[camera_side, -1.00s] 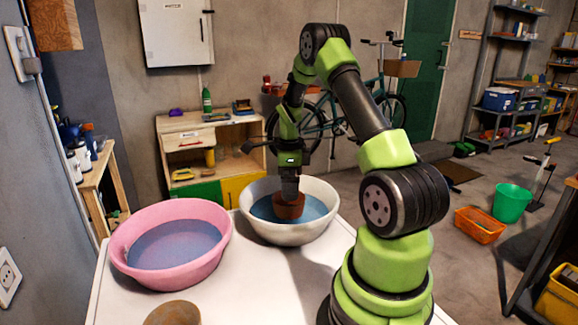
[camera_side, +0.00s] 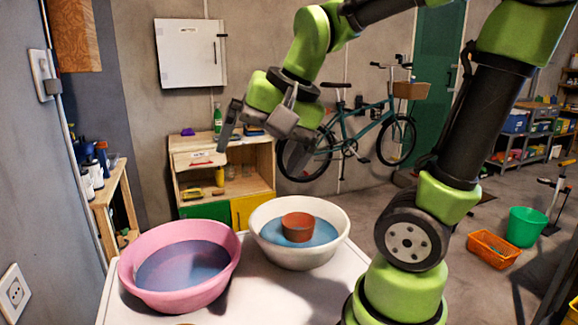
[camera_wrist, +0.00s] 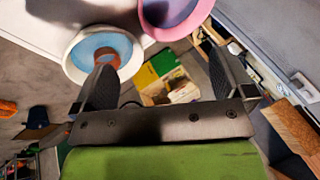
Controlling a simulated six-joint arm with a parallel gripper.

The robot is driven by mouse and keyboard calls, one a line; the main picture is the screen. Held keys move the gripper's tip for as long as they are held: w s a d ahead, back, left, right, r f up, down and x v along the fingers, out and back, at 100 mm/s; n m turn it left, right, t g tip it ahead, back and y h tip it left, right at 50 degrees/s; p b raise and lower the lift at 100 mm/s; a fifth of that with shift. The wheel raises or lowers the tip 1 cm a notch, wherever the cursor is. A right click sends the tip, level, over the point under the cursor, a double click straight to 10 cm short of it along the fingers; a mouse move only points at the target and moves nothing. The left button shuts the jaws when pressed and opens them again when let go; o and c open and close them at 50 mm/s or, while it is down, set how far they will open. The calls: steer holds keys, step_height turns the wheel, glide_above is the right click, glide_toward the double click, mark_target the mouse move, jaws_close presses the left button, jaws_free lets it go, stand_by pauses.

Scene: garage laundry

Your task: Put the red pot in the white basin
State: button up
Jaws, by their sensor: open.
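The red pot (camera_side: 298,227) sits upright inside the white basin (camera_side: 270,250), in the blue water. In the wrist view the pot (camera_wrist: 108,57) and the white basin (camera_wrist: 73,72) show at the upper left, partly behind a finger. My gripper (camera_side: 258,135) is raised above and to the left of the basin in the side view, apart from the pot. Its fingers are spread wide with nothing between them. In the wrist view the open fingers of my gripper (camera_wrist: 165,80) point up the picture.
A pink basin (camera_side: 130,275) with blue water stands left of the white basin on the white table (camera_side: 255,300). A wooden shelf unit (camera_side: 185,160) with a green bottle stands behind. A bicycle (camera_side: 345,130) leans by the back wall.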

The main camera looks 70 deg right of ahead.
steer(key=s+a+n+t+y, duration=0.1)
steer(key=s+a+n, duration=0.4)
steer(key=s+n, duration=0.1)
steer(key=shift+a+n+t+y, duration=0.25)
steer(key=shift+n+t+y, duration=0.15)
steer(key=shift+n, duration=0.5)
